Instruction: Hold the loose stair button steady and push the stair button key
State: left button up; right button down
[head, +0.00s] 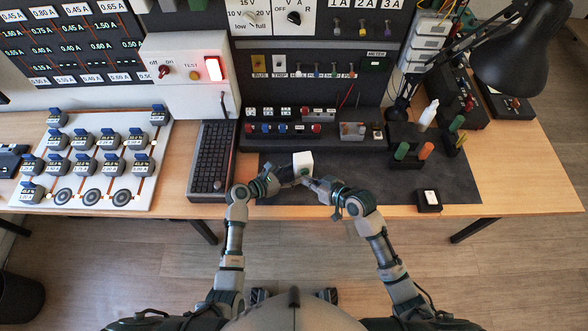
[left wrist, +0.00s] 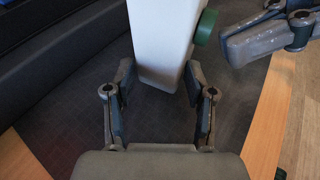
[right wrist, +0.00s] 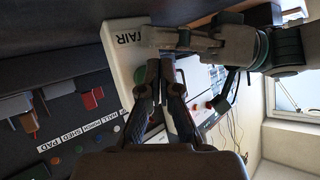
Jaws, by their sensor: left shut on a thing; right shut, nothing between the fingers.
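The loose stair button is a white box (head: 303,159) with a round green key, held above the dark mat. In the left wrist view the box (left wrist: 163,38) stands between my left fingers (left wrist: 158,88), which are shut on its near end. The green key (left wrist: 205,27) sticks out of its right side. In the head view my left gripper (head: 291,176) is at the box's lower left. My right gripper (head: 312,183) is shut and empty, its tips close to the key. In the right wrist view the tips (right wrist: 164,66) partly cover the key (right wrist: 140,74); contact cannot be told.
A dark mat (head: 370,183) covers the table below. A small black-and-white box (head: 428,200) lies at its right front. A black keyboard-like panel (head: 212,160) is to the left. A rack of tools (head: 420,140) and a black lamp (head: 510,65) stand to the right.

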jog(key=shift+w+a, duration=0.1)
jog(key=shift+w, duration=0.35)
dwell(0.3)
jog(key=shift+s, duration=0.95)
jog(key=shift+s+d, duration=0.25)
jog(key=shift+s, duration=0.75)
jog(key=shift+s+d, duration=0.2)
jog(key=shift+s, duration=0.8)
jog(key=shift+s+d, duration=0.25)
jog(key=shift+s, duration=0.75)
pick_arm(q)
jog(key=o, duration=0.9)
jog(key=shift+o, duration=0.2)
